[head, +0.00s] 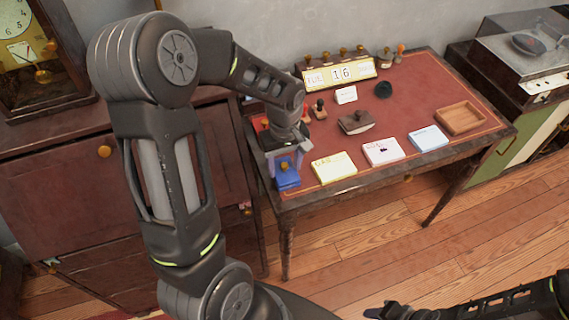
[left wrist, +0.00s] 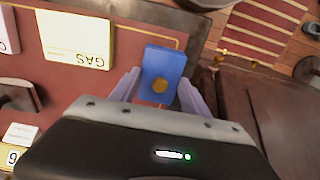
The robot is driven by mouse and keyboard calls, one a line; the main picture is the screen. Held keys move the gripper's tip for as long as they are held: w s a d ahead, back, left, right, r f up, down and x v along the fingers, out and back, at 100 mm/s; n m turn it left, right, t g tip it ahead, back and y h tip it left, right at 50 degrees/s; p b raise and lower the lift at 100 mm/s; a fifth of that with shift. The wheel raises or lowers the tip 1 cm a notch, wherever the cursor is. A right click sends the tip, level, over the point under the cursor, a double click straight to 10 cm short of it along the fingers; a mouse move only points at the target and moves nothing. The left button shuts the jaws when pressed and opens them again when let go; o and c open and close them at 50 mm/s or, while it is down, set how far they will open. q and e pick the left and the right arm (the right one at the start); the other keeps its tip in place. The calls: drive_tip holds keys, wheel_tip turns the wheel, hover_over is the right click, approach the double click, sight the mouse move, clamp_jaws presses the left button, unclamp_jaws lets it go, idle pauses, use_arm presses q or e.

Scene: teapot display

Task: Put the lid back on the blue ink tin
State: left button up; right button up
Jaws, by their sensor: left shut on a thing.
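A blue square lid (head: 287,180) with a brass knob is at the front left corner of the red-topped desk. My left gripper (head: 285,158) is shut on it, pointing down. In the left wrist view the lid (left wrist: 164,62) sits between the two pale fingers (left wrist: 159,78), knob facing the camera. I cannot make out the blue ink tin's body apart from the lid; the lid, gripper or arm may hide it. I cannot tell whether the lid touches anything below. My right gripper (head: 386,311) shows partly at the bottom edge, away from the desk; its jaws are unclear.
Yellow (head: 334,168), pink (head: 384,151) and blue-white (head: 428,138) card stacks lie along the desk's front. A stamp blotter (head: 356,122), date block (head: 340,73) and wooden tray (head: 460,118) stand behind and right. A red cabinet (head: 60,190) adjoins at left.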

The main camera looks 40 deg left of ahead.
use_arm(q)
drive_tip(key=o, duration=1.9)
drive_tip(key=shift+r, duration=0.1)
drive_tip(key=shift+r+p, duration=2.5)
drive_tip(key=shift+r, duration=0.95)
clamp_jaws()
